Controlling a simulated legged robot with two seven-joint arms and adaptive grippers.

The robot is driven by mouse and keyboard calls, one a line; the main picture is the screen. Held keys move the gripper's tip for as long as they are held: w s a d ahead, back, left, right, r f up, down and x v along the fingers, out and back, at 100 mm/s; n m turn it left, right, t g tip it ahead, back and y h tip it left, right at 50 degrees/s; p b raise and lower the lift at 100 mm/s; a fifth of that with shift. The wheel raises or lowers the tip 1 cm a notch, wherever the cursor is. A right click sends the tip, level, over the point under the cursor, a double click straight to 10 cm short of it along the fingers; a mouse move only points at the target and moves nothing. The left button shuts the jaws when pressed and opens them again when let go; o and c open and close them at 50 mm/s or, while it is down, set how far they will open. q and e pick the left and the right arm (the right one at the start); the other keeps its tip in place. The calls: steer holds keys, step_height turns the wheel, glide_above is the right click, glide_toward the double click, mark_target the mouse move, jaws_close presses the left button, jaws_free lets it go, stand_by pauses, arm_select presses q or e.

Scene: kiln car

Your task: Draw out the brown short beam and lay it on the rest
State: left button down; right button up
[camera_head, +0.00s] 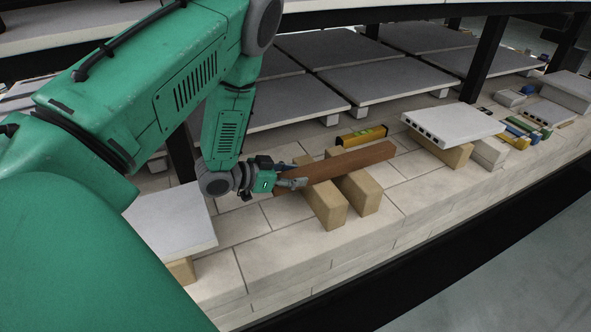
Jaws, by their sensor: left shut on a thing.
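The brown short beam (348,162) lies level or nearly so across the tops of two tan blocks (328,208), which look like the rest. Its right end reaches past the right-hand block (366,198). My left gripper (291,183) is shut on the beam's left end, just left of the blocks. I cannot tell whether the beam touches both block tops. My right gripper is not in view.
A yellow spirit level (362,136) lies just behind the beam. A white hollow slab (453,124) sits on blocks to the right. A pale slab (170,220) stands at the left. Dark posts (484,60) and grey kiln shelves (388,80) stand behind.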

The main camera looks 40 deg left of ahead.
mark_target(285, 177)
arm_select(q)
steer(key=shift+f, duration=0.25)
stand_by(0.3)
steer(key=c, duration=1)
jaws_free()
steer(key=shift+o, duration=0.2)
steer(key=shift+f, duration=0.1)
steer(key=shift+s, duration=0.15)
steer(key=shift+p+v, duration=1.6)
steer(key=shift+v, duration=1.1)
steer(key=shift+s+a+r+p, duration=0.15)
steer(key=shift+s+r+p, duration=0.45)
steer(key=shift+s, duration=0.15)
steer(key=shift+s+r, duration=0.1)
steer(key=shift+s, duration=0.05)
